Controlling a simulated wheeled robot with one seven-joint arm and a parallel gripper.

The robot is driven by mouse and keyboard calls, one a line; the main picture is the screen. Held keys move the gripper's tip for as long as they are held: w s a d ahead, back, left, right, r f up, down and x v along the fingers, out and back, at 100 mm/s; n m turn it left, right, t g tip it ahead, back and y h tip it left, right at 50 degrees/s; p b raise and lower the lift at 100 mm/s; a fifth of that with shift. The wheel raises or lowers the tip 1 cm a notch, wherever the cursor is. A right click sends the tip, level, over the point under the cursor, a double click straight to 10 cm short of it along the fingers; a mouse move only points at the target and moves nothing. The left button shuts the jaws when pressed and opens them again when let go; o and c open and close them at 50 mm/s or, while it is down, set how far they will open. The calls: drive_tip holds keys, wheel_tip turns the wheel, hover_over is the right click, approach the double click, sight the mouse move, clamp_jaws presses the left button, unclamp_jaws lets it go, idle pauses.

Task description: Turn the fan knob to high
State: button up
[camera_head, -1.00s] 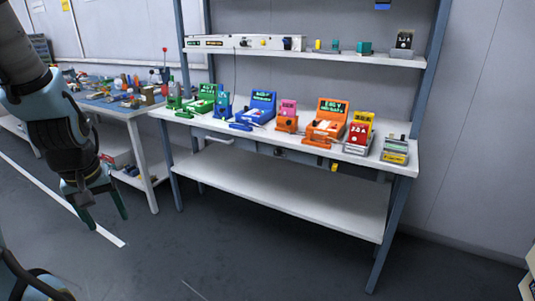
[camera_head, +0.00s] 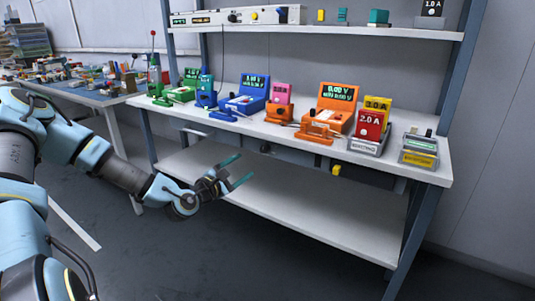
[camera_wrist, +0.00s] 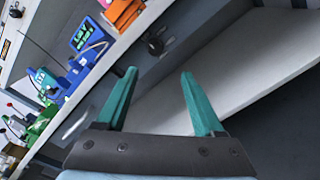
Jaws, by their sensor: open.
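No knob in view is readably labelled as the fan knob. A long white panel (camera_head: 270,15) on the upper shelf carries a black knob (camera_head: 232,17) and a yellow knob (camera_head: 253,15). Another dark round knob (camera_head: 265,148) sits under the worktop's front edge; it shows larger in the wrist view (camera_wrist: 155,46), beyond the fingertips. I cannot tell any knob's setting. My gripper (camera_head: 245,167) has teal fingers spread apart and empty. It is in front of the bench, below worktop height, left of and below the under-edge knob. Its fingers also show in the wrist view (camera_wrist: 159,74).
The white worktop (camera_head: 205,125) holds several coloured testers and displays. A yellow item (camera_head: 336,170) hangs under its front edge. The lower shelf (camera_head: 330,212) is bare. A cluttered side table (camera_head: 100,98) stands left. The floor in front is clear.

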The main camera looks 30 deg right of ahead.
sight(263, 150)
drive_tip(key=shift+n+t, duration=0.3)
drive_tip(key=shift+n, duration=0.1)
drive_tip(key=x, duration=0.5)
drive_tip(key=p+x, duration=0.1)
drive_tip(key=x, duration=0.5)
drive_tip(key=shift+w+d+r, duration=0.15)
drive_tip(key=shift+w+r, duration=0.05)
drive_tip(key=shift+r, duration=0.05)
clamp_jaws()
